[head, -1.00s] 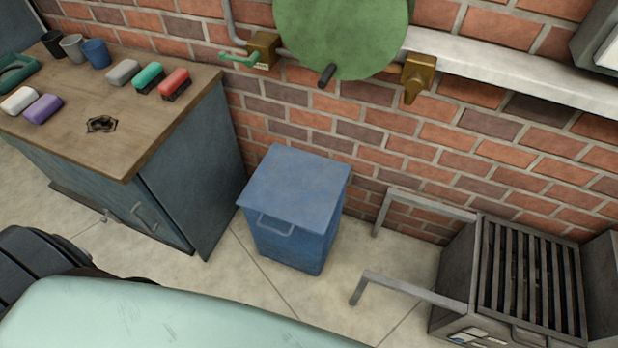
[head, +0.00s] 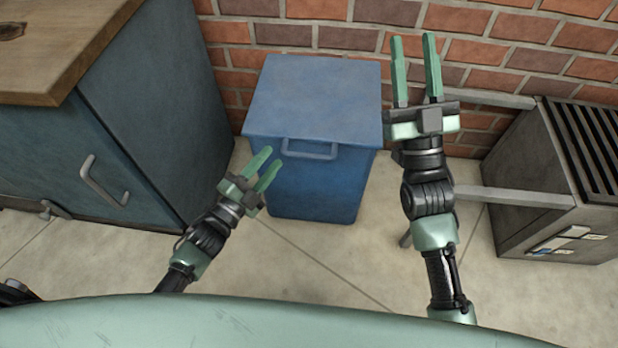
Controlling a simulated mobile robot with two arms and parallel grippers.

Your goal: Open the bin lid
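The blue bin (head: 308,190) stands on the floor against the brick wall, straight ahead of me. Its flat blue lid (head: 315,100) is closed, and a grey-blue handle (head: 309,150) sits at the lid's front edge. My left gripper (head: 264,169) is open and empty, in front of the bin's left side and below the handle in the picture. My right gripper (head: 416,68) is open and empty, just right of the lid, its fingers pointing toward the wall. Whether either gripper touches the bin cannot be told.
A blue-grey cabinet (head: 150,130) with a wooden top (head: 55,45) stands close on the left. A grey metal grill-like box (head: 550,190) with long bars (head: 510,197) reaching left stands on the right. Bare floor (head: 310,265) lies in front of the bin.

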